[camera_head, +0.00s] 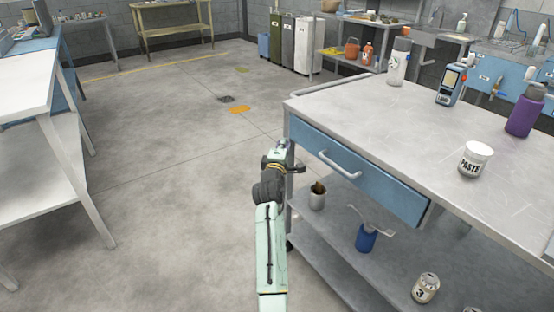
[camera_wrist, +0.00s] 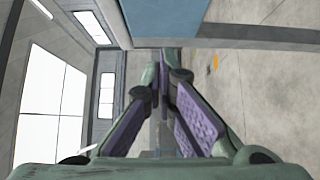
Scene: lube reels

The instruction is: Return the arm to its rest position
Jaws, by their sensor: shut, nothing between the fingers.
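My arm (camera_head: 270,245) reaches up from the bottom middle of the head view, pale green with a dark joint. Its end is beside the left corner of the steel workbench (camera_head: 330,105), near the front leg and below the bench top's level in the picture. My gripper (camera_wrist: 165,72) shows in the wrist view with purple-padded fingers that come together at the far end, shut and empty. In the head view the fingers are small and partly hidden by the wrist.
The bench has a blue drawer (camera_head: 358,170) and a lower shelf (camera_head: 340,258) with cans and a blue container (camera_head: 366,238). On top stand a white paste tub (camera_head: 475,160), a purple bottle (camera_head: 525,110) and a blue handheld device (camera_head: 449,86). Open floor (camera_head: 150,180) lies left.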

